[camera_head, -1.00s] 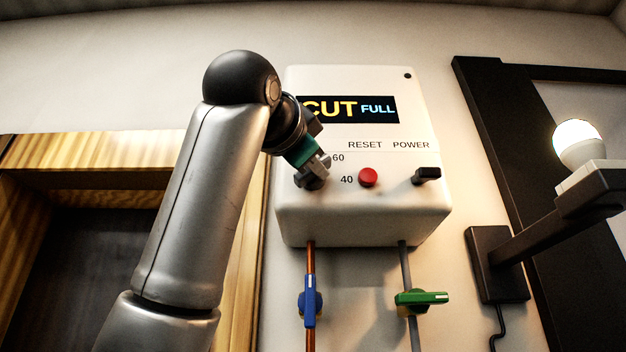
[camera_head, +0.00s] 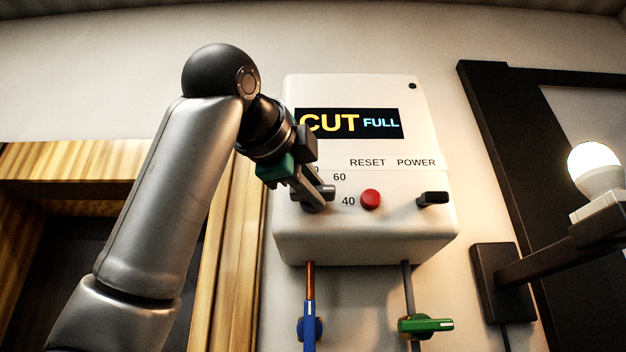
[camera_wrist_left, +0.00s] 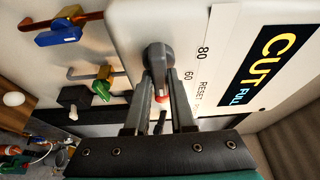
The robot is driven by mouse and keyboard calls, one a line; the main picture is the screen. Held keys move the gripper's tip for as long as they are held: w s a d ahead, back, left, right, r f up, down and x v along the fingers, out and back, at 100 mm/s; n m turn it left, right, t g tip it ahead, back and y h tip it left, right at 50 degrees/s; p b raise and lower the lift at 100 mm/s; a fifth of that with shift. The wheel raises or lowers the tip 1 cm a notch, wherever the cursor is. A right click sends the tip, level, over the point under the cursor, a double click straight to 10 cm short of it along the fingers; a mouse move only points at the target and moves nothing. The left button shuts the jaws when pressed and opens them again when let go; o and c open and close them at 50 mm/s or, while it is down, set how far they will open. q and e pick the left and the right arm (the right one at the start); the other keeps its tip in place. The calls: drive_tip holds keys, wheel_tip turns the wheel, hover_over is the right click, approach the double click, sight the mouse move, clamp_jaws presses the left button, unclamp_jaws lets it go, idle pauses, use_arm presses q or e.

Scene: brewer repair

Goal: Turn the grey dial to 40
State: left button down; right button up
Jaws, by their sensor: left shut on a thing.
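The white brewer box (camera_head: 365,240) hangs on the wall, with a display reading "CUT FULL" (camera_head: 348,123). The grey dial (camera_head: 311,207) is at its lower left, partly hidden by my left gripper (camera_head: 318,192). The marks 60 and 40 show to the dial's right. In the left wrist view the grey dial (camera_wrist_left: 158,58) sits at the tips of my left gripper's fingers (camera_wrist_left: 158,85), which are shut on it. The 80 and 60 marks show beside it there; the 40 mark is hidden. I cannot tell the dial's exact setting. My right gripper is out of view.
A red reset button (camera_head: 371,199) and a black power switch (camera_head: 432,198) are right of the dial. Below the box are a blue valve handle (camera_head: 310,328) and a green one (camera_head: 425,325). A lit bulb (camera_head: 594,168) on a dark bracket stands at the right.

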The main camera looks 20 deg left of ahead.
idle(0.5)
use_arm(q)
drive_tip(key=c, duration=0.8)
unclamp_jaws()
drive_tip(key=shift+o, duration=0.2)
drive_tip(key=shift+s, duration=0.1)
drive_tip(key=s+a+b, duration=0.1)
drive_tip(key=s+b, duration=0.4)
drive_tip(key=s, duration=1)
drive_tip(key=shift+a, duration=0.35)
